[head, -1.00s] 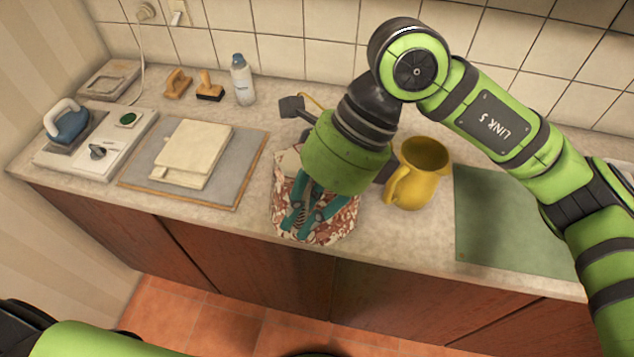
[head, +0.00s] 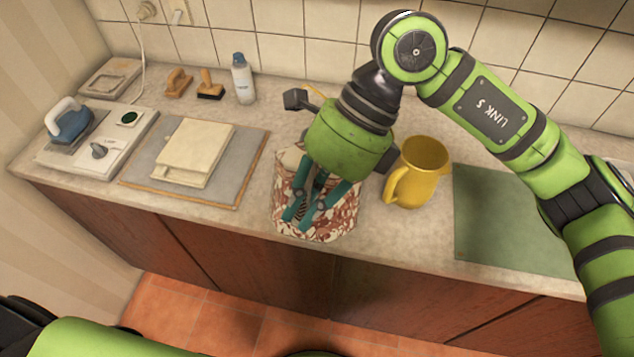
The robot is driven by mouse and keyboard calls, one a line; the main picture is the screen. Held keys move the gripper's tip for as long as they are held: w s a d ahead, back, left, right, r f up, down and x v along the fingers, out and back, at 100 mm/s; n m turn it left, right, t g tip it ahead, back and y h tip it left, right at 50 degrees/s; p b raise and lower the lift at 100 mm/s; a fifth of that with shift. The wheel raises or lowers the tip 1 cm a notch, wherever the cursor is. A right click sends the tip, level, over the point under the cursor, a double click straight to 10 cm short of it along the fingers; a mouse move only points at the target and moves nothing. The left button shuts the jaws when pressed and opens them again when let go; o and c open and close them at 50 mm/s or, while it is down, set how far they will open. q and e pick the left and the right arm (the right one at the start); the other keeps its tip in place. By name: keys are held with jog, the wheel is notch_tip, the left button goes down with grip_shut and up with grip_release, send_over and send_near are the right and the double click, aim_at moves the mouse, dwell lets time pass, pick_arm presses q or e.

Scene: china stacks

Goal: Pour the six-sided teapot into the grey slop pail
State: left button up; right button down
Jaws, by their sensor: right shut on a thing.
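I cannot tell whether the vessel touches the counter. I see no grey slop pail. My left gripper is out of view; only part of my left arm shows at the bottom left.
A yellow jug (head: 418,172) stands close to the right of the vessel. A green mat (head: 510,225) lies bare farther right. To the left are a grey board (head: 222,185) with folded cream cloth, an iron (head: 70,122) and a white-and-blue bottle (head: 243,80).

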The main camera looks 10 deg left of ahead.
jog(key=shift+w+r+g, duration=0.45)
jog(key=shift+g, duration=0.05)
jog(key=shift+w+r+m+g+p, duration=0.3)
jog(key=shift+w+g+p, duration=0.15)
jog(key=shift+w+g, duration=0.1)
dwell(0.9)
jog(key=shift+w+r+g+p, duration=0.2)
jog(key=shift+w+r+p, duration=0.1)
jog(key=shift+r, duration=0.15)
jog(key=shift+w+r+g+p, duration=0.15)
jog(key=shift+w+r+p, duration=0.15)
jog(key=shift+r, duration=0.25)
dwell(0.9)
